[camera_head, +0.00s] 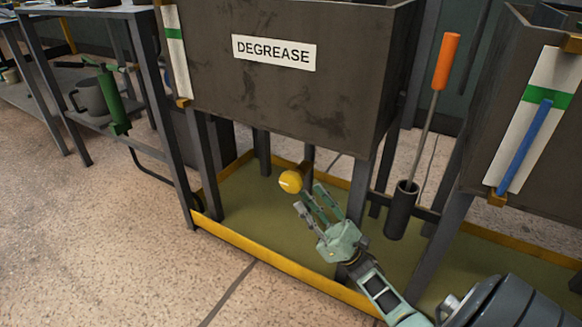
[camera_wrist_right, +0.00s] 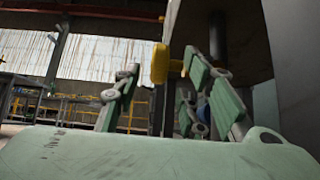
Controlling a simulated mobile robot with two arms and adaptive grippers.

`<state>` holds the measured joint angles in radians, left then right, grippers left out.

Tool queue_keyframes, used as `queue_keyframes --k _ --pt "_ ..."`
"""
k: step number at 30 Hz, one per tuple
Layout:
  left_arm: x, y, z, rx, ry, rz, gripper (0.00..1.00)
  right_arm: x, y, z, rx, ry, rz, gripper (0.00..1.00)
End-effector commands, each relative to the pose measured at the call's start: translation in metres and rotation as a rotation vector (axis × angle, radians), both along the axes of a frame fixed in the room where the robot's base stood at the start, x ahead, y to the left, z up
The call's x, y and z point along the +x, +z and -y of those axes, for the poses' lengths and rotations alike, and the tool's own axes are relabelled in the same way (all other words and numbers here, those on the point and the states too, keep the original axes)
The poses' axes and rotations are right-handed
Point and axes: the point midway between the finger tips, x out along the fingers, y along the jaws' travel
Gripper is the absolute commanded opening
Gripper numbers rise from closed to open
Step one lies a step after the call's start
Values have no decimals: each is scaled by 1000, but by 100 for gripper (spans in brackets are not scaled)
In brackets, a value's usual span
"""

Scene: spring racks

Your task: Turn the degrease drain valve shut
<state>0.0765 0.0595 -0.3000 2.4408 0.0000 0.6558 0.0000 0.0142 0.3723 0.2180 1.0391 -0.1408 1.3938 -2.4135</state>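The dark tank labelled DEGREASE (camera_head: 300,95) stands on legs over a yellow-edged tray (camera_head: 255,262). A round yellow valve handle (camera_head: 290,181) shows below the tank; in the right wrist view the yellow handle (camera_wrist_right: 160,63) is beyond the fingers, near the tank. My right gripper (camera_head: 311,201) is open, its fingers pointing up and left toward the handle, just to its lower right. In the right wrist view my right gripper (camera_wrist_right: 160,95) has its fingers spread, with nothing between them. I cannot tell if a fingertip touches the handle. My left gripper is not in view.
A tank leg (camera_head: 358,195) stands close to my right gripper. An orange-handled tool (camera_head: 445,62) stands in a dark holder (camera_head: 401,210) to the right. A second tank (camera_head: 535,120) is at the far right. A shelf with a grey mug (camera_head: 91,96) is at the left.

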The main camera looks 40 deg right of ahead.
Motion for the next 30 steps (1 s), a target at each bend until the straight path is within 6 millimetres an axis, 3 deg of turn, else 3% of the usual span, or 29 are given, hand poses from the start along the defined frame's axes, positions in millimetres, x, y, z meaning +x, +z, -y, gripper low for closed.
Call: queue_keyframes --k 18,28,30 --pt "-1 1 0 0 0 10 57 47 51 -20 -3 1 -3 38" --pt "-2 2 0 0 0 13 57 50 55 -21 -3 1 -4 38" --pt "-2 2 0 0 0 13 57 50 55 -21 -3 1 -4 33"
